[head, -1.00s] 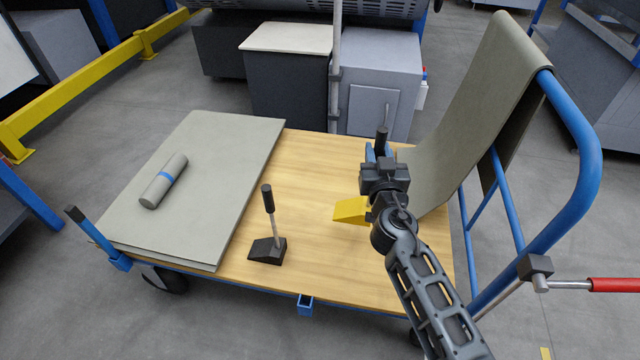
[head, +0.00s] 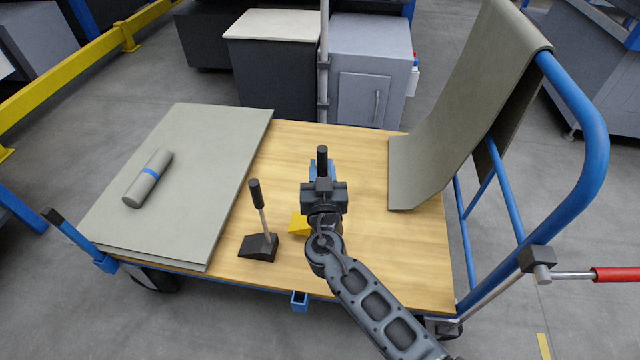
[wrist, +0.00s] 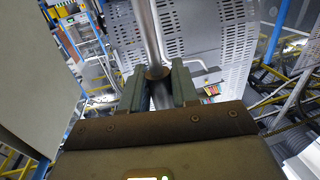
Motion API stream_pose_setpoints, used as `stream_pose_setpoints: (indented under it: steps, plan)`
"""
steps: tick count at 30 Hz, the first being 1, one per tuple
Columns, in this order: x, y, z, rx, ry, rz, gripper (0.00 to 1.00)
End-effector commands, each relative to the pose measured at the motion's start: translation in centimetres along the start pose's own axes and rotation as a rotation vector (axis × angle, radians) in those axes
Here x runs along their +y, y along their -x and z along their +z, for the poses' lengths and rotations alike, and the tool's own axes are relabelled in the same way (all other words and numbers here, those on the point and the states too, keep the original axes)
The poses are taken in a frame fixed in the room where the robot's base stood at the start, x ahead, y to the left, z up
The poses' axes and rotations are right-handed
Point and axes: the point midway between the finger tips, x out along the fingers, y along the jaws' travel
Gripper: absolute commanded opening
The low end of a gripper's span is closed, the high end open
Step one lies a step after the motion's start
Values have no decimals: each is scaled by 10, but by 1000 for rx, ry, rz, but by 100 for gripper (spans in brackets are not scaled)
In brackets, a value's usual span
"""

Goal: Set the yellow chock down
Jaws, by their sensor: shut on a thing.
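The yellow chock (head: 298,224) shows as a small wedge over the wooden cart deck (head: 392,262); my wrist hides much of it. Its dark handle grip (head: 322,154) stands up beyond my gripper. My gripper (head: 320,172) is shut on the chock's upright handle. In the wrist view my gripper (wrist: 158,92) has its two green-grey fingers on either side of a metal shaft (wrist: 149,35). The chock is just right of a black chock with a handle (head: 258,244). I cannot tell whether the yellow wedge touches the deck.
A grey board (head: 200,150) with a rolled bundle (head: 140,186) covers the deck's left part. A grey sheet (head: 440,130) drapes over the blue cart handle (head: 590,170) at right. Bare deck lies between, behind and right of my gripper.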

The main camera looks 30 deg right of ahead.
Motion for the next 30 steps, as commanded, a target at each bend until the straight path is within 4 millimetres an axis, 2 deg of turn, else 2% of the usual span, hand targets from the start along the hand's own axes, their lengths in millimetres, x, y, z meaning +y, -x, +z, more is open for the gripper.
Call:
stream_pose_setpoints:
  steps: [4, 12, 27, 28, 30]
  plan:
    - [-5, 2, 6, 2, 0, 1, 0]
    - [-5, 2, 39, 2, 0, 1, 0]
    - [-5, 2, 45, 3, -1, 1, 0]
    - [-4, 2, 46, 0, 0, 1, 32]
    - [-4, 2, 45, 0, 0, 1, 39]
